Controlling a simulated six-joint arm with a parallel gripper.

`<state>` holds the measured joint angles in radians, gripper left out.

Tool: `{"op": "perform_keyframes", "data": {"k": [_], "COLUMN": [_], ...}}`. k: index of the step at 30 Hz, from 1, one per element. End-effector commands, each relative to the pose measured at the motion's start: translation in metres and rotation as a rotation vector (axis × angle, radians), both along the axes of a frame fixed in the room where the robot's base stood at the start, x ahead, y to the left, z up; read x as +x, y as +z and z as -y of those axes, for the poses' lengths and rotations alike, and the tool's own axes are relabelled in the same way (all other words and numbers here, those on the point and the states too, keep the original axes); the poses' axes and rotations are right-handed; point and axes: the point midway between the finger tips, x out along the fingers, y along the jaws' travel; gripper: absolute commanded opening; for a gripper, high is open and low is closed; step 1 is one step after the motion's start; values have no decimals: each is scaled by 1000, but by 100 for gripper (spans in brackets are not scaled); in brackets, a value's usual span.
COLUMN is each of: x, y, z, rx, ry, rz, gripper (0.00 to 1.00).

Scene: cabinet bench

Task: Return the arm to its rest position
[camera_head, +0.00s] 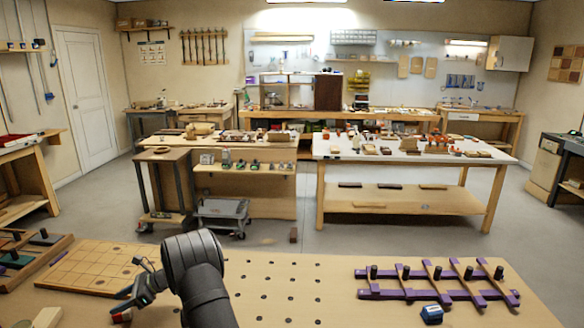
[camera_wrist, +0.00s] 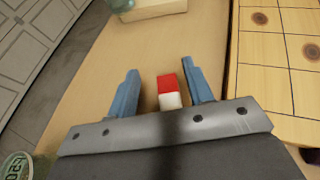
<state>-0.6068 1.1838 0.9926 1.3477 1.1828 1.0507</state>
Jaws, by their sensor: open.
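My gripper (camera_head: 128,292) is low over the left part of the near bench, in front of the grid board. In the wrist view its two blue fingers (camera_wrist: 163,80) stand apart, open. A small red and white block (camera_wrist: 170,90) shows between them, nearer the right finger. I cannot tell whether it touches that finger; it appears to lie on the bench top. The block also shows in the head view (camera_head: 122,316), just below the gripper. My dark arm hides part of the bench in the middle.
The wooden grid board (camera_head: 92,268) lies beside the gripper. A rack with coloured parts (camera_head: 30,255) is at the far left, a pale wooden block (camera_head: 47,317) at the near left. A purple lattice rack (camera_head: 435,280) and a blue box (camera_head: 432,314) stand at the right.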

Motion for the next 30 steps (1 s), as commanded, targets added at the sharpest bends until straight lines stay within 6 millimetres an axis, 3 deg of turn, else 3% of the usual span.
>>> {"op": "perform_keyframes", "data": {"k": [18,30], "x": [34,85], "y": [64,61], "z": [105,168], "rx": [0,1], "ry": [-5,-173], "rz": [0,-1], "gripper": [47,47]}}
